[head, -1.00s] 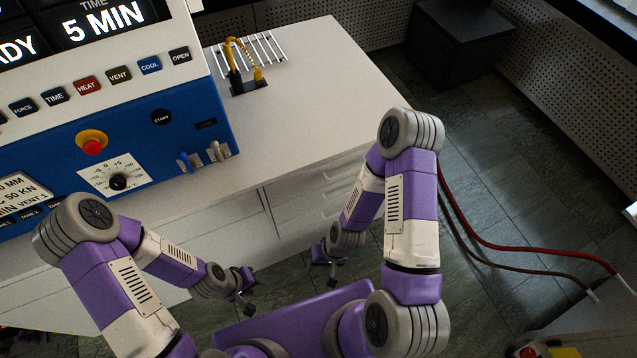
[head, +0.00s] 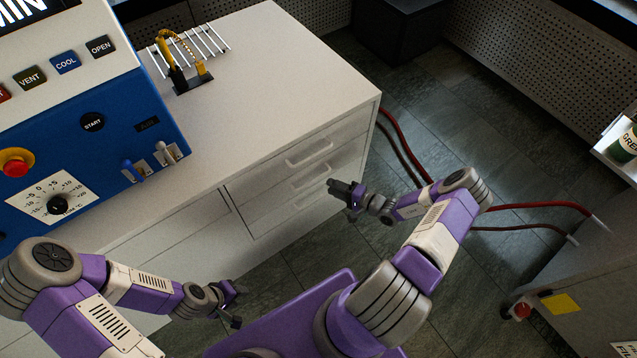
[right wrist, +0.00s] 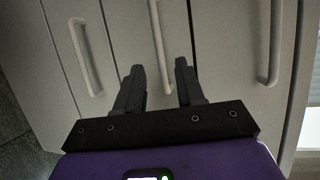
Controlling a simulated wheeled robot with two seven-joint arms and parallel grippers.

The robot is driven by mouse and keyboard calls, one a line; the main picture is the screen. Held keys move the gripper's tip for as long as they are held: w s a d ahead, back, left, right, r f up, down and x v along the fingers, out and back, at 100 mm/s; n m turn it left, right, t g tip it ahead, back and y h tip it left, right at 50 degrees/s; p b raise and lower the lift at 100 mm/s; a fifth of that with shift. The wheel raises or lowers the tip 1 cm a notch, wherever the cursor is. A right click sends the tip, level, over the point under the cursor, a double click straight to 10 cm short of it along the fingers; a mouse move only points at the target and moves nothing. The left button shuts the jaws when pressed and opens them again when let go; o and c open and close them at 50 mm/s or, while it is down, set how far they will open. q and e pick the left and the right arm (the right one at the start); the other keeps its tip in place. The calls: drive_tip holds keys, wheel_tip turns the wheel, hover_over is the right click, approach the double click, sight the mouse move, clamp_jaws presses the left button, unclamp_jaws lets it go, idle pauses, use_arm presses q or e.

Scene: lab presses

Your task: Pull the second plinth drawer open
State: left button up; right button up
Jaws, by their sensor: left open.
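The plinth cabinet has a stack of three pale drawers at its right end, all looking closed. The second drawer's bar handle (head: 312,175) is in the middle; it also shows in the right wrist view (right wrist: 158,40). My right gripper (head: 345,190) is in front of the drawers, pointing at them. In the right wrist view its fingers (right wrist: 158,82) are spread and empty, with the middle handle lying between them in the picture; I cannot tell whether they reach around it. My left gripper (head: 236,305) is open and empty, low before the cabinet's left part.
The top drawer handle (head: 309,152) and bottom drawer handle (right wrist: 85,58) are either side of the middle one. The blue and white press (head: 100,150) stands on the white worktop (head: 290,70). Red hoses (head: 400,140) run over the floor behind my right arm. A grey cabinet (head: 590,275) is at right.

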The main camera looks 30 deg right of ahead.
drive_tip(key=b+x, duration=0.1)
drive_tip(key=x, duration=0.5)
drive_tip(key=shift+w+a+b, duration=0.25)
drive_tip(key=shift+w+b, duration=0.1)
drive_tip(key=shift+b, duration=0.05)
clamp_jaws()
